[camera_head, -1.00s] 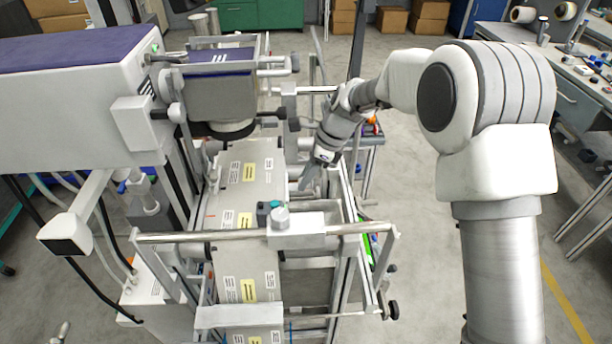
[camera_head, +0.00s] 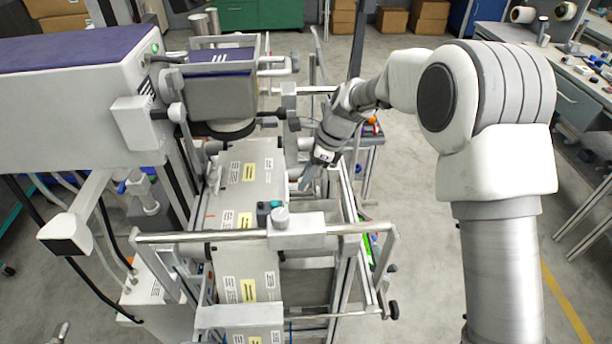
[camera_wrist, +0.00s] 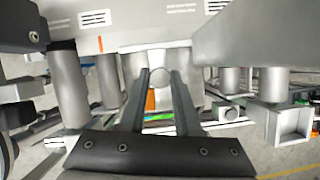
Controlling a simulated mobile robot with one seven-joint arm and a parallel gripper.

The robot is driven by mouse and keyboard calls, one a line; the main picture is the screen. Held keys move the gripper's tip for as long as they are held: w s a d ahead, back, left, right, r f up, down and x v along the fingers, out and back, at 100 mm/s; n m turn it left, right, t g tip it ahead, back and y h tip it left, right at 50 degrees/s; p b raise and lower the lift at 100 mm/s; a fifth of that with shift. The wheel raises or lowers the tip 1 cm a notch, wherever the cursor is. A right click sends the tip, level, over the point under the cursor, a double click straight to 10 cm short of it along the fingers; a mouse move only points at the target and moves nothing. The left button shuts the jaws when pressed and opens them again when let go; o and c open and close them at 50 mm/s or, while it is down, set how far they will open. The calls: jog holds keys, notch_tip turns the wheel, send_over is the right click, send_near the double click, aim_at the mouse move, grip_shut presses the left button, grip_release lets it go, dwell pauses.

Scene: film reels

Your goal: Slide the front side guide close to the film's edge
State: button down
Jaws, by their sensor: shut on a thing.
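The film (camera_head: 236,195) is a wide pale grey web with white and yellow labels, running down the machine in the head view. Its labelled surface also shows at the top of the wrist view (camera_wrist: 115,28). My gripper (camera_head: 307,182) reaches down just right of the film's right edge in the head view. In the wrist view, the two dark fingers of my gripper (camera_wrist: 158,80) are shut on a small pale grey part with a rounded end, which seems to be the front side guide (camera_wrist: 159,74). The fingers partly hide it, and its exact gap to the film is unclear.
A crossbar (camera_head: 180,237) with a white block (camera_head: 297,236) and round knob spans the film in front of my gripper. A dark printing head (camera_head: 222,98) stands behind left. Rollers (camera_wrist: 68,85) lie close to my fingers. Open floor (camera_head: 420,230) lies right of the frame.

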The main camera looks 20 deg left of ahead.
jog(key=shift+s+a+r+p, duration=0.15)
jog(key=shift+s+a+p, duration=0.15)
jog(key=shift+p, duration=0.25)
jog(key=shift+s+a, duration=0.1)
jog(key=shift+a, duration=0.3)
jog(key=c, duration=0.6)
grip_release()
jog(key=shift+d, duration=0.1)
